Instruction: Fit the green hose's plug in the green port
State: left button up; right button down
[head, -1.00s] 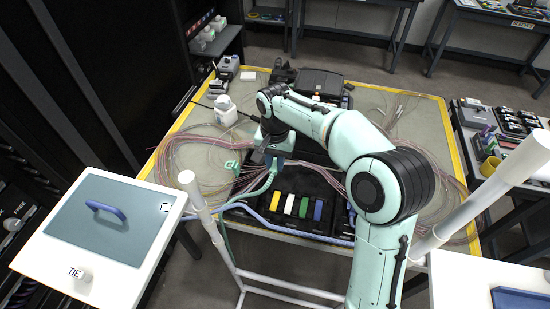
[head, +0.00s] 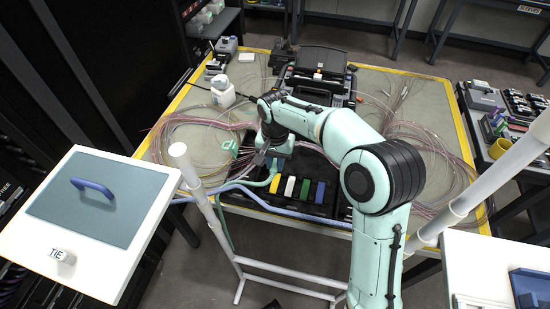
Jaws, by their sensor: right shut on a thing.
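The plug itself is hidden by the fingers. A pale green bracket-like piece (head: 232,147) is left of the gripper. My left gripper is not in view.
Blue and lilac hoses (head: 290,211) run along the yellow-edged table's (head: 205,71) front. Thin fibre bundles (head: 430,150) spread on both sides. A white bottle (head: 223,92) stands at the back left. White posts (head: 201,186) rise in front, beside a white cabinet (head: 107,270).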

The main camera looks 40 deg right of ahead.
jog(key=shift+f+b, duration=0.4)
jog(key=shift+f, duration=0.55)
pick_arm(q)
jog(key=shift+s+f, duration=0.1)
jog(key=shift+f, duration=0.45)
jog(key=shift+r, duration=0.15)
pick_arm(e)
jog(key=shift+w, duration=0.1)
